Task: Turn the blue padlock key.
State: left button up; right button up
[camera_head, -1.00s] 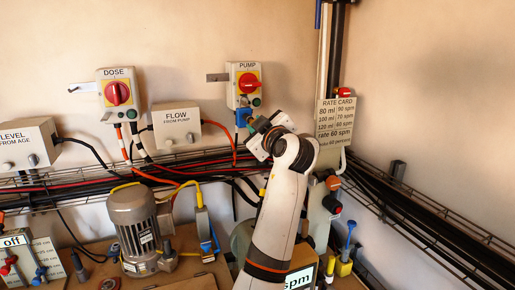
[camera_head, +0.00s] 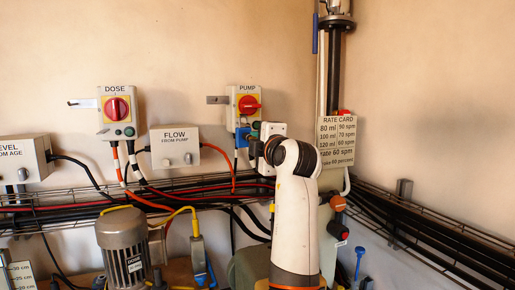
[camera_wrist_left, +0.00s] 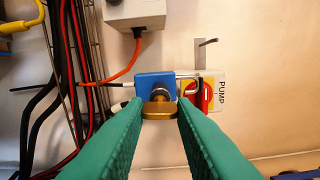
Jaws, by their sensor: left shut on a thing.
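The blue padlock (camera_wrist_left: 145,81) hangs by its shackle at the PUMP switch box. In the head view the padlock (camera_head: 241,138) shows just below that box, partly hidden by my gripper. A brass key (camera_wrist_left: 158,110) sticks out of the padlock toward the left wrist camera, its flat head lying crosswise in that view. My left gripper (camera_wrist_left: 160,109) has its two green fingers on either side of the key head, shut on it. In the head view my left gripper (camera_head: 256,134) is mostly hidden by its own wrist. My right gripper is not in view.
The PUMP box (camera_head: 245,104) has a red rotary switch. The DOSE box (camera_head: 117,112) and FLOW box (camera_head: 175,147) are to its left. Cables and a wire tray (camera_head: 75,215) run below. A rate card (camera_head: 338,138) is close right of my arm. A motor (camera_head: 124,242) stands lower left.

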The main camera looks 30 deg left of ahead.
pick_arm(q)
jog(key=shift+f+n, duration=0.1)
jog(key=shift+n, duration=0.4)
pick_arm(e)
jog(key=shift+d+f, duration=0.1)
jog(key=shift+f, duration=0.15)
pick_arm(q)
jog(key=o, duration=1)
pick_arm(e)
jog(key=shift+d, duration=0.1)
